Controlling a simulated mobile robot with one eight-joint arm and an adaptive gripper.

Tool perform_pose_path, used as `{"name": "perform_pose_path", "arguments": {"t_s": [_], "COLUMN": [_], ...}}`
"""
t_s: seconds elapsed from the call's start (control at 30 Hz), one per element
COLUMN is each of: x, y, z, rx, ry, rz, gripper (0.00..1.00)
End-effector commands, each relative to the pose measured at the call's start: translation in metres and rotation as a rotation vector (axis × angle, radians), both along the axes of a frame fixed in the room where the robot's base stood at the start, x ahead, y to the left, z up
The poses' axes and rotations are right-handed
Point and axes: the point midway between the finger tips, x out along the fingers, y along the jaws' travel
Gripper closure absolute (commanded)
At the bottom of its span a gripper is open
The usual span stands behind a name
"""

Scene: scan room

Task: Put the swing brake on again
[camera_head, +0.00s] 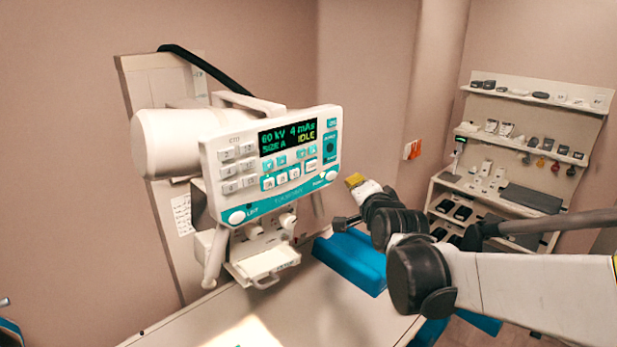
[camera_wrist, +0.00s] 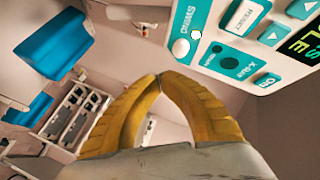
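The control panel (camera_head: 290,190) of the white tube head faces me. Its screen reads 60 kV, 4 mAs, SIZE A, IDLE. A round white button (camera_head: 332,176) is at its lower right corner. In the wrist view the round white button (camera_wrist: 181,47) has the word SWING beside it. I cannot tell from its look whether the brake is on or off. My gripper (camera_head: 355,180) is just right of that corner. In the wrist view the yellow fingers (camera_wrist: 158,76) meet at the tips with nothing between them. The tips appear apart from the button.
A similar round button marked LIFT (camera_head: 237,217) is at the panel's lower left. Below hangs a collimator with a white tray (camera_head: 268,262). A pale table (camera_head: 330,310) and a blue pad (camera_head: 350,262) lie below. Shelves with small items (camera_head: 525,140) stand at the right wall.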

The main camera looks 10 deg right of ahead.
Motion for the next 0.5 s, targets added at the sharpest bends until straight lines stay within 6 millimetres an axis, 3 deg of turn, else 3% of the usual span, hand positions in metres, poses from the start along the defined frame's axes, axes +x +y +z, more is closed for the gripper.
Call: {"name": "perform_pose_path", "arguments": {"t_s": [0.2, 0.5], "x": [0.018, 0.023], "y": [0.013, 0.017], "z": [-0.001, 0.000], "rx": [-0.001, 0.000], "ry": [0.000, 0.000], "rz": [0.001, 0.000], "gripper": [1.00, 1.00]}}
